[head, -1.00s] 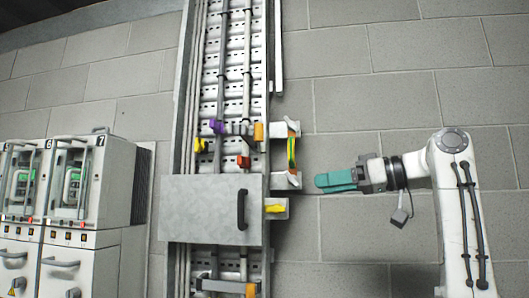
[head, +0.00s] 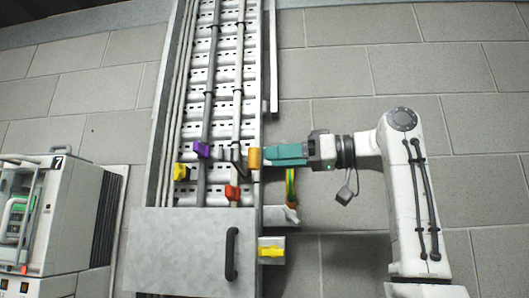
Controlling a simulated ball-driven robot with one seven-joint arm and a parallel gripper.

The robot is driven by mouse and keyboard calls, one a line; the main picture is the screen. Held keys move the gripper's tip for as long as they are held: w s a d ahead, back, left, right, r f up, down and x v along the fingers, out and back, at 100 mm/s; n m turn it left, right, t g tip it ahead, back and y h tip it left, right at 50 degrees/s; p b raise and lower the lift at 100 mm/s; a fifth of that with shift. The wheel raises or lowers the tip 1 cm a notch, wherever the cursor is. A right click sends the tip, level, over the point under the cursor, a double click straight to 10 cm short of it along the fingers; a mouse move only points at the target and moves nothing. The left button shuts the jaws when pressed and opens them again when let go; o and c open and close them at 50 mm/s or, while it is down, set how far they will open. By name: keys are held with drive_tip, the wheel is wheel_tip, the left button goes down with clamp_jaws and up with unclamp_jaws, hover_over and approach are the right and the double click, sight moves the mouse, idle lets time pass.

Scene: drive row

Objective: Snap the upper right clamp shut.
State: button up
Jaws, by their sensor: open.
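In the head view my gripper (head: 267,155), with teal fingers, points left at the right edge of the cable tray. Its tips are right beside an orange piece (head: 254,157), and I cannot tell whether they touch. The jaws are open, but the gap between them is hidden from this side. A purple clamp (head: 202,150) is on the left cable, and a red clamp (head: 233,193) is lower on the right cable. The orange piece is the rightmost in the upper row. I cannot tell whether it is the upper right clamp's lever.
A yellow piece (head: 181,171) is left of the cables. A grey cover with a black handle (head: 232,253) closes the tray below. A green-yellow strap (head: 291,187) hangs below my gripper, above a yellow-topped bracket (head: 271,251). Cabinets (head: 35,220) stand left. Bare wall lies right.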

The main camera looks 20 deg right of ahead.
drive_tip(key=shift+p+x, duration=0.45)
drive_tip(key=shift+x, duration=1.35)
drive_tip(key=shift+c, duration=0.3)
clamp_jaws()
